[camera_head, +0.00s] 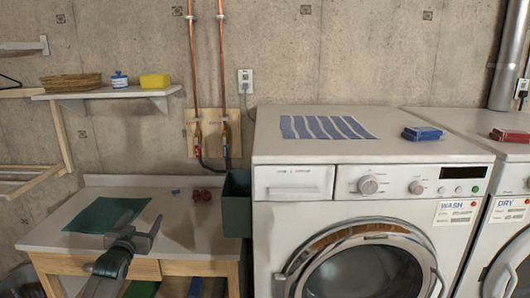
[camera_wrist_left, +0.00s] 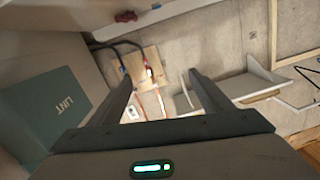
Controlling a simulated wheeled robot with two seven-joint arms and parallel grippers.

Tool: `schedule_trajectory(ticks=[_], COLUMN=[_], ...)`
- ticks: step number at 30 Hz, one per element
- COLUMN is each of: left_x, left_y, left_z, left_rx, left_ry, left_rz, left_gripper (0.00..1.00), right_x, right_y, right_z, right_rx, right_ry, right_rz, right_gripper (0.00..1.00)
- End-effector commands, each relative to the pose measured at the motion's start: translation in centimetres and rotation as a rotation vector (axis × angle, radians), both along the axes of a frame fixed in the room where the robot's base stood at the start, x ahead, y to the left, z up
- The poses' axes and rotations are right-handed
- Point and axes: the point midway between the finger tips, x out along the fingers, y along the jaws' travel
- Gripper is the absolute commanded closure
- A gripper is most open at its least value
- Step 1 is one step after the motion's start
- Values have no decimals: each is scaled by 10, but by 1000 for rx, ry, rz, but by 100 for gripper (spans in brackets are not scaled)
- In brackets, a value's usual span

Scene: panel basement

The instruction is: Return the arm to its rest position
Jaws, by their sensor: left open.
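My left gripper (camera_head: 134,232) is over the front left part of the work table (camera_head: 190,230). In the left wrist view its two fingers (camera_wrist_left: 158,82) are spread apart with nothing between them. A dark green cloth or mat (camera_head: 100,214) lies on the table behind the gripper, partly hidden by it. I cannot tell how high the gripper is above the table. My right gripper is not in view.
A green bin (camera_head: 238,203), marked LINT in the left wrist view (camera_wrist_left: 62,103), stands between table and washer (camera_head: 340,190). A wall shelf (camera_head: 110,93) holds a basket, a tub and a yellow sponge. The dryer (camera_head: 508,240) is at right.

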Motion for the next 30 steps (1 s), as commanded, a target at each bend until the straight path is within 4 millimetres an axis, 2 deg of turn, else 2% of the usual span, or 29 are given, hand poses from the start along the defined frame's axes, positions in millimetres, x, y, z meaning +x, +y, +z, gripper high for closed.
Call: schedule_trajectory(ticks=[3, 5, 6, 11, 17, 23, 30], left_x=[0, -2, -3, -11, -31, -69, -133], left_y=[1, 0, -1, -5, -11, -21, -35], left_z=[25, 35, 13, -40, -125, -231, -352], left_rx=[142, 211, 196, 179, 161, 139, 115], left_ry=[-98, -140, -107, -33, 83, 231, 409], left_rz=[8, 10, 7, 2, -5, -13, -24], left_gripper=[28, 28, 28, 28, 28, 28, 28], right_x=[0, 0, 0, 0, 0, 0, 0], right_y=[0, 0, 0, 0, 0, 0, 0], right_z=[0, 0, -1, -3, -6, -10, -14], right_rx=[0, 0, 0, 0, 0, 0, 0], right_ry=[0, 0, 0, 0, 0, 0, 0], right_rz=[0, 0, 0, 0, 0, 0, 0], right_gripper=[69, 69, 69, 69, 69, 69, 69])
